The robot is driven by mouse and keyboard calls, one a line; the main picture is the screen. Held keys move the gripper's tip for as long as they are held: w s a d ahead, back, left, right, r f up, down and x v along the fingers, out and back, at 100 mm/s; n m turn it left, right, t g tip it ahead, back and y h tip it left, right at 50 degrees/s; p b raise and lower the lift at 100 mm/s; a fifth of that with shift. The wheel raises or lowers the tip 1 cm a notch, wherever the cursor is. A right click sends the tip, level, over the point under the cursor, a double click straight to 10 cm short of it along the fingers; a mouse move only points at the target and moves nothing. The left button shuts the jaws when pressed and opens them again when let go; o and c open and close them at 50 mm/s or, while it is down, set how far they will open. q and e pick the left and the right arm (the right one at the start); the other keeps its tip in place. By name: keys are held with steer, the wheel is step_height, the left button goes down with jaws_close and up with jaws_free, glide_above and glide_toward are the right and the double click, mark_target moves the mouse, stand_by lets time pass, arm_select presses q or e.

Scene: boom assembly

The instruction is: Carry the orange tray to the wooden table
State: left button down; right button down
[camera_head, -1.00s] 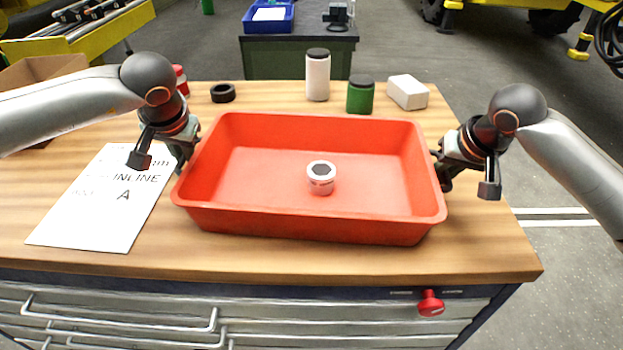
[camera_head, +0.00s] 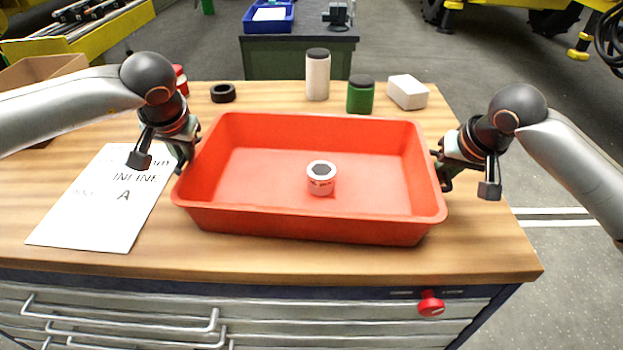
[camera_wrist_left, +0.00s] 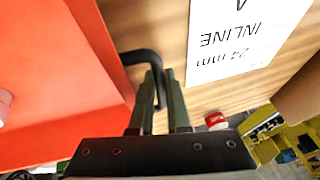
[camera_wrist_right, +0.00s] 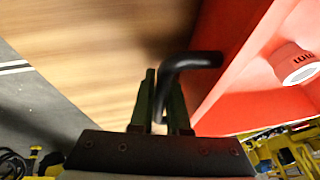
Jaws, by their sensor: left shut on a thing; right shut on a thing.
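The orange tray (camera_head: 300,226) is at the middle of the wooden table (camera_head: 480,262) and looks level. A white socket-like part with a dark hexagonal top (camera_head: 321,178) stands inside it. My left gripper (camera_head: 186,165) is at the tray's left end, and its fingers are shut on a black bent handle (camera_wrist_left: 148,57) there. My right gripper (camera_head: 442,182) is at the right end, shut on a matching black handle (camera_wrist_right: 190,62). Whether the tray's underside touches the table is hard to tell.
A white paper sheet (camera_head: 100,200) lies left of the tray. Behind the tray stand a black ring (camera_head: 223,93), a white bottle (camera_head: 317,76), a green jar (camera_head: 360,96) and a white block (camera_head: 407,92). A cardboard box (camera_head: 40,70) is at the back left. Drawers are below the front edge.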

arm_select(q)
steer(key=shift+a+r, duration=0.1)
steer(key=shift+r, duration=0.15)
arm_select(e)
steer(key=shift+r, duration=0.25)
